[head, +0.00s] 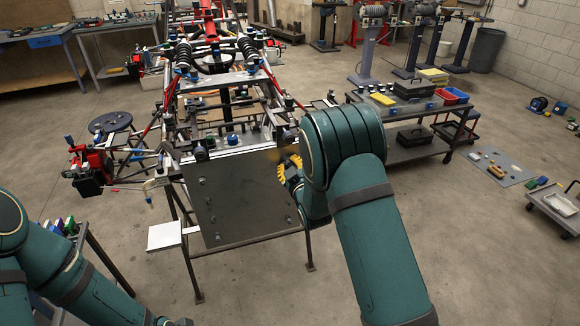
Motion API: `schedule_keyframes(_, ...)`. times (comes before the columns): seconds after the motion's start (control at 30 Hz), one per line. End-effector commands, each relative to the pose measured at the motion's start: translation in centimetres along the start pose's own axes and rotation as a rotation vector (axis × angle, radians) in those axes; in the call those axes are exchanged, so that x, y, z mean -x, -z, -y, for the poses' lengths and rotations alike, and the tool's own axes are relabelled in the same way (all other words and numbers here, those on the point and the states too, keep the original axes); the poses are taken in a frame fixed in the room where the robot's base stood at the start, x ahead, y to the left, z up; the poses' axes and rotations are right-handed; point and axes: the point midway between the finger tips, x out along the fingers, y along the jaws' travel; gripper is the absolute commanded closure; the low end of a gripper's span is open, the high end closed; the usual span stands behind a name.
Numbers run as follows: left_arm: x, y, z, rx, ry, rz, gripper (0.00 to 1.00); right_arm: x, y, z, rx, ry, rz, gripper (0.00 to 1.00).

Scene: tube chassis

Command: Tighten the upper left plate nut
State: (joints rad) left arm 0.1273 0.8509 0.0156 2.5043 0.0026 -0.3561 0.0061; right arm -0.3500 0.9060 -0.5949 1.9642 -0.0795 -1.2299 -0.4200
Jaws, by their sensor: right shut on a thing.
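The dark plate (235,195) hangs sloping at the front of the tube chassis (215,75). Several small nuts show along its left and right sides. The upper left plate nut (203,182) is near the plate's left edge, with nothing touching it. My right gripper (284,172) is at the plate's upper right, mostly hidden behind my right wrist. It is shut on a yellow and black tool (291,165), whose shape is partly hidden. My left arm is low at the left; only a dark bit of its gripper (177,321) shows at the bottom edge.
A white shelf (164,236) juts out at the plate's lower left. A red and black machine (92,168) and a round stool (110,122) stand left of the chassis. A grey cart (405,153) with cases stands at the right. The floor in front is clear.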

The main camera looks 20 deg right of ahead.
Motion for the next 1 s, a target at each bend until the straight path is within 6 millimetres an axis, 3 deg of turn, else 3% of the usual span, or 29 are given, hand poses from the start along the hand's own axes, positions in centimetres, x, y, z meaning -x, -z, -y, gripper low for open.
schedule_keyframes(0.2,-1.6,-0.7,0.6,-0.004,-0.001,0.013,0.53,0.0,-0.2,0.0,-0.088,-0.003,-0.003,1.0)
schedule_keyframes(0.5,-1.4,-0.7,0.5,-0.004,-0.001,0.015,0.53,0.0,0.1,0.0,-0.1,0.0,-0.002,1.0)
schedule_keyframes(0.53,-1.4,-0.7,0.5,-0.004,-0.001,0.015,0.53,0.0,0.1,0.0,-0.1,0.0,-0.002,0.72)
schedule_keyframes(0.6,-1.4,-0.7,0.5,-0.004,-0.001,0.015,0.53,0.0,0.1,0.0,-0.1,0.0,-0.002,0.52)
schedule_keyframes(1.0,-1.4,-0.7,0.5,-0.004,-0.002,0.015,0.53,0.5,0.0,0.0,-0.1,0.0,-0.001,0.52)
